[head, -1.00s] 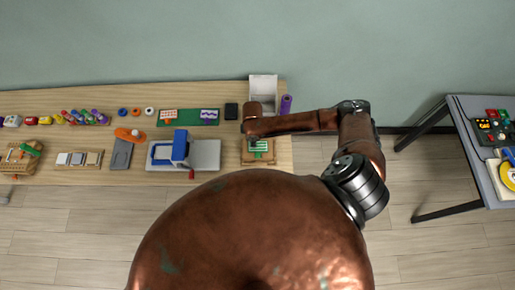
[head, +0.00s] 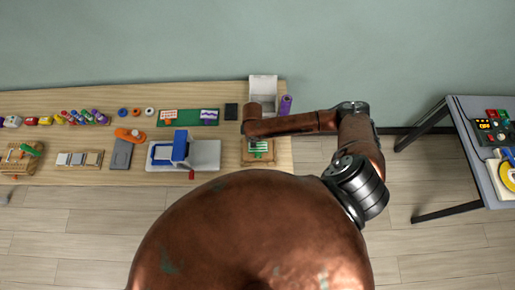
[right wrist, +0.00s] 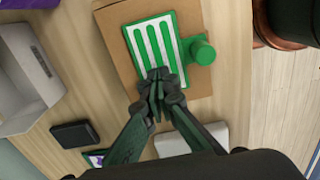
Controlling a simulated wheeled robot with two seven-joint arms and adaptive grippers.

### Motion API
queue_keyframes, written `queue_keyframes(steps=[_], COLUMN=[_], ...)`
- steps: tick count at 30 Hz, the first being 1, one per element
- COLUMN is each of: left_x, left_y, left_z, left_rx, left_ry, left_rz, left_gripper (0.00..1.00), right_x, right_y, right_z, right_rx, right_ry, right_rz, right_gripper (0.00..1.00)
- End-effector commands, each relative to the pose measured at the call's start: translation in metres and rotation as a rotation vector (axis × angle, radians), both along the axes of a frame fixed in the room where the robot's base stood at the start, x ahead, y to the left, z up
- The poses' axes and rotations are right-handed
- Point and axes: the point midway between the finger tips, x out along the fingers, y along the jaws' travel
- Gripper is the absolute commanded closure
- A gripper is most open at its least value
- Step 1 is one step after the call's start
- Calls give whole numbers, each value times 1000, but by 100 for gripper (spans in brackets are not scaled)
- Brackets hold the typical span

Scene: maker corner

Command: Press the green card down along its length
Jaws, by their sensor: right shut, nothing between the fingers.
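The green card (right wrist: 155,50) has white lengthwise stripes. It lies flat on a brown board (right wrist: 200,85) in the right wrist view. In the head view the card (head: 262,146) is at the right end of the workbench, partly covered by my arm. My right gripper (right wrist: 158,75) is shut and empty, its fingertips over the near end of the card. I cannot tell for sure whether they touch it. A green round knob or cylinder (right wrist: 202,51) is beside the card's right edge. My left gripper is in neither view.
A white open box (head: 263,88) and purple roll (head: 286,104) stand behind the card. A black block (head: 231,111) and a grey-and-blue device (head: 205,155) are to its left. A second table (head: 480,150) stands far right, across open floor.

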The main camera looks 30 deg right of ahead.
Motion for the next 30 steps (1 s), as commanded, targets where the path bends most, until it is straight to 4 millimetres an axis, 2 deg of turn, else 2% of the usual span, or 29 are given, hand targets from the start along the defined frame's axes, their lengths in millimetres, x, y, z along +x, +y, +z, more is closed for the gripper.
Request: queue_keyframes(steps=[30], left_x=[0], left_y=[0], left_z=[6], left_rx=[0], left_ry=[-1], left_rz=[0], left_gripper=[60], right_x=[-3], right_y=[1], right_z=[-3], right_rx=[2], right_ry=[6], right_rz=[0], right_gripper=[100])
